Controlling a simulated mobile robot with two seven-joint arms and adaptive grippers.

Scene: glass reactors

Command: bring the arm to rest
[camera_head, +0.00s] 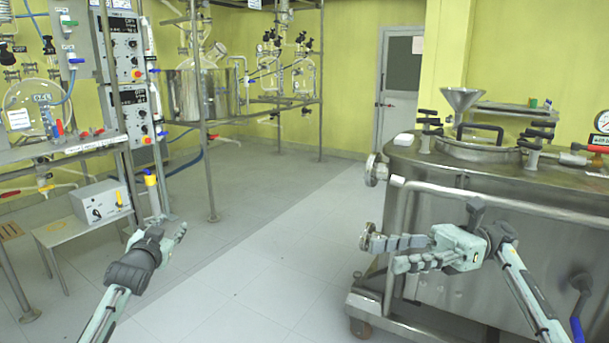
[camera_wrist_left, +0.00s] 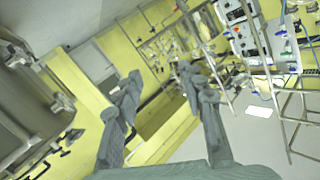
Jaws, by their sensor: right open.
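My left gripper (camera_head: 160,234) is in the lower left of the head view, over the grey floor beside the glass reactor rack. Its two fingers stand apart with nothing between them, and they also show spread and empty in the left wrist view (camera_wrist_left: 158,76). My right gripper (camera_head: 382,254) is at the right of the head view, in front of the steel vessel (camera_head: 470,260). Its fingers point left and are apart, with nothing between them. I cannot tell whether it touches the vessel's pipework.
A grey control box (camera_head: 101,202) sits on a small stand (camera_head: 72,232) left of my left gripper. The metal rack (camera_head: 80,148) holds glassware and controllers. A funnel (camera_head: 462,98) tops the steel vessel. The floor (camera_head: 270,230) between rack and vessel is clear towards the door (camera_head: 400,75).

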